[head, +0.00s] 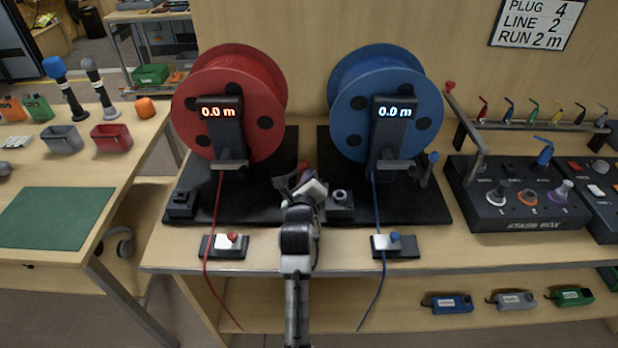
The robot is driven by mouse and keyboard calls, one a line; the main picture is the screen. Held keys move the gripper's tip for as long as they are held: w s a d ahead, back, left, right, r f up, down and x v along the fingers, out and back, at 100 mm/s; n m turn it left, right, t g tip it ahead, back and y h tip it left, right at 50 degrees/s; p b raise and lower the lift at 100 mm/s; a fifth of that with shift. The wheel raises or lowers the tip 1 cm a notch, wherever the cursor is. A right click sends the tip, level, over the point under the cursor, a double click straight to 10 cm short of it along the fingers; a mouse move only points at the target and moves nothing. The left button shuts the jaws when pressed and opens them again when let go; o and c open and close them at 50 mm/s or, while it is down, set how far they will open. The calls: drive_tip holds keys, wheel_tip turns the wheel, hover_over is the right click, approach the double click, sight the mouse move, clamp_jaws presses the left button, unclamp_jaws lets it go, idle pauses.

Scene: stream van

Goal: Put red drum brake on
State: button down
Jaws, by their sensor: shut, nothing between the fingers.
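The red cable drum (262,85) stands on a black base on the bench, with a display reading 0.0 m in front of it. What looks like the red drum brake lever (281,183) is at the right of that base, close beside my gripper. My gripper (308,186) is shut with nothing held, at the gap between the two drum bases. It partly hides the lever, so I cannot tell the lever's exact position or whether they touch. The blue drum's matching lever (428,168) stands nearly upright with a blue knob.
The blue drum (345,90) also reads 0.0 m. The stage box (515,213) stands at the right. A separate table with a green mat (55,218) is at left.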

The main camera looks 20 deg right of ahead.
drive_tip(key=w+a+r+n+h+b, duration=0.1)
drive_tip(key=w+a+r+n+b, duration=0.1)
drive_tip(key=a+r+n+b, duration=0.2)
drive_tip(key=shift+a+r+n+t+b, duration=0.15)
drive_tip(key=shift+a+n+t+b, duration=0.25)
drive_tip(key=shift+a+n+b, duration=1.3)
drive_tip(key=shift+d+n+p, duration=0.55)
drive_tip(key=shift+d+n, duration=0.1)
drive_tip(key=shift+n, duration=0.05)
